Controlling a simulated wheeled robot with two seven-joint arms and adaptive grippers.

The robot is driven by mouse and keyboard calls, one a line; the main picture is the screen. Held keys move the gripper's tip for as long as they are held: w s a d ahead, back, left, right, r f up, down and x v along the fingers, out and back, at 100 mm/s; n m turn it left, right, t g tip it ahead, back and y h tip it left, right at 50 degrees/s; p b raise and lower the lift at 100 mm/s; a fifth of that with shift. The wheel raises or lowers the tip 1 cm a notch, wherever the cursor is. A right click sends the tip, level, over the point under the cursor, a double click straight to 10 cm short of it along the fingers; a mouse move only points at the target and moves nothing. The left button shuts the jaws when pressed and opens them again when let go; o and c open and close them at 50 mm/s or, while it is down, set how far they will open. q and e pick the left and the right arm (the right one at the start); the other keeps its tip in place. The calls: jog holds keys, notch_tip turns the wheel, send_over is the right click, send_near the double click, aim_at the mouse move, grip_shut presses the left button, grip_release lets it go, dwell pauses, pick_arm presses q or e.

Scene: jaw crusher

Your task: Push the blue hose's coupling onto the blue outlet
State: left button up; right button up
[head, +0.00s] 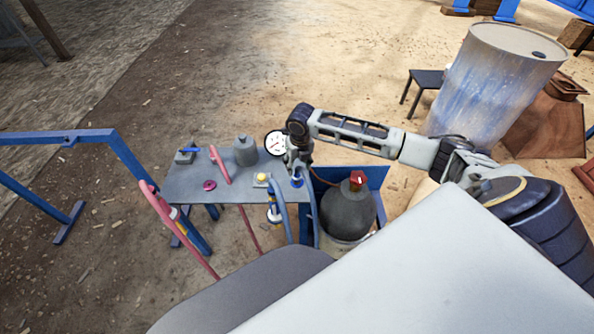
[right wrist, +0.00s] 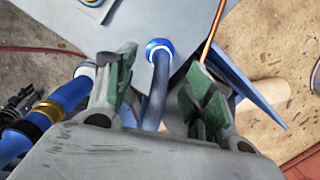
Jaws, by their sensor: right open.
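My right gripper (head: 297,174) is over the right end of the grey table, with its fingers pointing down. In the right wrist view its two green-padded fingers (right wrist: 163,95) are apart. A grey-blue hose (right wrist: 156,88) runs between them, from a blue ring (right wrist: 159,46) at the table's surface down behind the gripper body. The ring also shows in the head view (head: 297,182), just below the fingers. I cannot tell whether the hose's end is seated in it. A blue fitting with a brass collar (right wrist: 47,110) lies to the left. My left gripper is out of view.
The grey table (head: 190,185) carries a yellow button (head: 262,177), a grey cylinder (head: 245,150), a gauge (head: 275,142) and a pink ring (head: 209,185). Pink hoses (head: 165,210) stand at left. A dark round tank (head: 347,213) in a blue bin is close on the right.

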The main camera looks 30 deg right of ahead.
jog(key=shift+s+r, duration=0.15)
jog(key=shift+r, duration=0.8)
jog(key=shift+s+r, duration=0.1)
jog(key=shift+r, duration=0.85)
jog(key=shift+s, duration=0.1)
